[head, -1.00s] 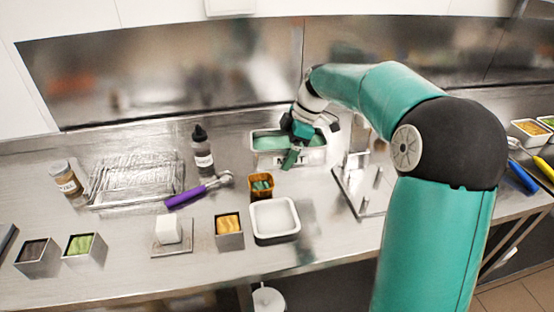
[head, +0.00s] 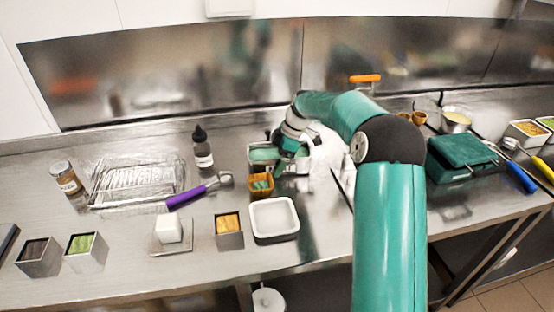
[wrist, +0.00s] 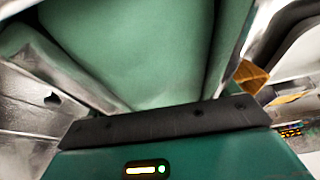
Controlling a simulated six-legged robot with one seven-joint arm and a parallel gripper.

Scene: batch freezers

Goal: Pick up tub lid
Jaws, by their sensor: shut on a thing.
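A metal tub (head: 264,155) with green content stands toward the back of the counter, partly covered by my gripper (head: 283,165). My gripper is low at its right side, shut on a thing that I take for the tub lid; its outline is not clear. A pale, blurred shape (head: 327,165) stands just right of my gripper; I cannot tell what it is. In the wrist view a broad green surface (wrist: 135,50) between metal edges fills the middle, close beyond my gripper's dark bar. The fingertips are not clearly visible there.
An amber cup (head: 261,186) and a white square tray (head: 274,220) sit close in front of the tub. A green box (head: 462,155) stands right of my arm.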

